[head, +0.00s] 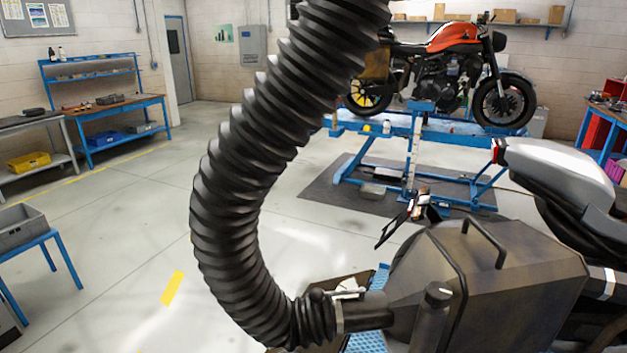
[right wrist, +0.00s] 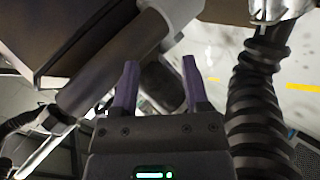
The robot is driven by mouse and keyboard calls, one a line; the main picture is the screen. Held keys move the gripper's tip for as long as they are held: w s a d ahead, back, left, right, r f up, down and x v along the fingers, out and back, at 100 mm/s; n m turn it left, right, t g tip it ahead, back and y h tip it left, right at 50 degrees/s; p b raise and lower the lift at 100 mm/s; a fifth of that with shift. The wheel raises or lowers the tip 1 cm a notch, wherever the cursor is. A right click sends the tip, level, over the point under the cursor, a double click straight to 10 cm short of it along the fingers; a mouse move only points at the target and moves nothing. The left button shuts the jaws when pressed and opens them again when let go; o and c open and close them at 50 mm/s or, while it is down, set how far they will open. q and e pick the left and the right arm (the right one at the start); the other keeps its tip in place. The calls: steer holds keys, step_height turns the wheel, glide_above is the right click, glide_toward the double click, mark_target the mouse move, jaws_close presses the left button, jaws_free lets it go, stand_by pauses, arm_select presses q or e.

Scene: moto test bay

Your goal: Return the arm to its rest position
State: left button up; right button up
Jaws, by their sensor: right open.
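My right gripper (right wrist: 160,88) shows in the right wrist view, its two purple-grey fingers apart. I see nothing held between them. A dark cylinder (right wrist: 160,80) shows behind the fingers, and I cannot tell whether they touch it. A ribbed black hose (right wrist: 253,105) runs down to the right of the fingers, apart from them. In the head view the same kind of hose (head: 235,190) hangs from above and curves down to a dark pipe end (head: 367,312) beside a dark angular case (head: 520,260). My left gripper is in neither view.
A grey motorcycle seat and tail (head: 560,170) rise at the right. An orange motorcycle (head: 455,60) stands on a blue lift (head: 430,125) at the back. Blue workbenches (head: 110,108) line the left wall. The floor (head: 130,220) left of the hose is clear.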

steer(key=s+a+f+m+g+y+b, duration=0.1)
steer(key=s+f+g+y+b, duration=0.2)
steer(key=s+f, duration=0.9)
steer(key=s+a+f+m+g+y+b, duration=0.1)
steer(key=s+f+g+b, duration=0.4)
steer(key=f, duration=1)
steer(key=s+f+m+b, duration=0.1)
steer(key=s+f, duration=0.2)
steer(key=s, duration=0.3)
steer(key=s+f+m+b, duration=0.1)
steer(key=s+f+b, duration=0.1)
steer(key=s, duration=0.5)
steer(key=s+f+m+g+b, duration=0.1)
steer(key=s+f+m, duration=0.1)
steer(key=s, duration=0.5)
steer(key=shift+s+d+f, duration=0.2)
steer(key=shift+d+f, duration=0.1)
steer(key=shift+f, duration=0.5)
